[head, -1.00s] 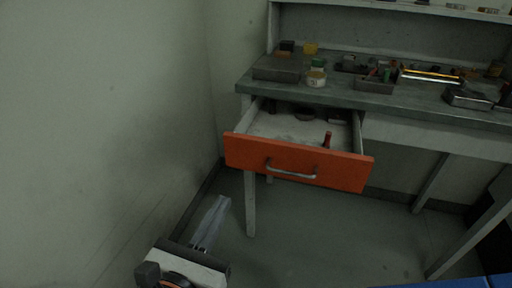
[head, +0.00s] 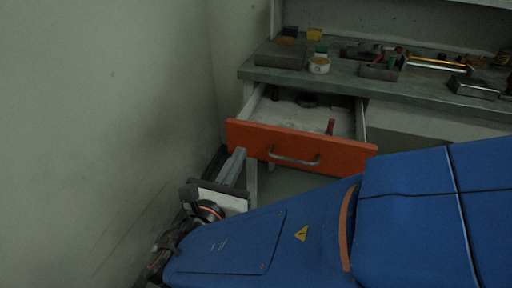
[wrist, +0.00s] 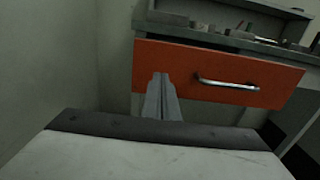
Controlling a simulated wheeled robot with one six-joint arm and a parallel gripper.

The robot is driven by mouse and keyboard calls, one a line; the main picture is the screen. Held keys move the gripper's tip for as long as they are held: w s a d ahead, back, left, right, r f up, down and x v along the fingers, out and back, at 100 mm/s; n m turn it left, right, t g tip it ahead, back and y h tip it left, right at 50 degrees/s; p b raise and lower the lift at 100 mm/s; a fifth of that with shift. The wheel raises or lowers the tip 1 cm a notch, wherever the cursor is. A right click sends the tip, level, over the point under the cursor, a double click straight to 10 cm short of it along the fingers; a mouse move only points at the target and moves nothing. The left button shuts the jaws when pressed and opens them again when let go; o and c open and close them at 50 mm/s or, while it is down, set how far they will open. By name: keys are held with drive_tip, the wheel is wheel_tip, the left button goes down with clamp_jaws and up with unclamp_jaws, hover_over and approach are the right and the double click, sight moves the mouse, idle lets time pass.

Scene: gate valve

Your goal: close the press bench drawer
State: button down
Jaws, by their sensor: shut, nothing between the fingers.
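The press bench drawer, with an orange front (head: 335,154) and a silver bar handle (head: 294,160), stands pulled out from the bench (head: 400,88). Inside it are a red-handled tool (head: 330,127) and some dark items. My gripper (head: 239,153) is shut and empty, its fingers pointing at the lower left part of the drawer front. In the wrist view my gripper (wrist: 161,76) overlaps the orange front (wrist: 225,65), left of the handle (wrist: 228,85). I cannot tell whether the fingertips touch it.
A wall (head: 110,120) runs close along the left. The bench top carries a grey box (head: 280,54), a white jar (head: 319,65), a tray of tools (head: 380,70) and a metal box (head: 473,88). My blue arm covers the floor at lower right.

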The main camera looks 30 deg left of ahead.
sight(268, 109)
drive_tip(key=shift+x, duration=1.3)
drive_tip(key=x, duration=2.4)
drive_tip(key=shift+w, duration=0.4)
drive_tip(key=shift+w+r, duration=0.25)
drive_tip(key=shift+r, duration=0.05)
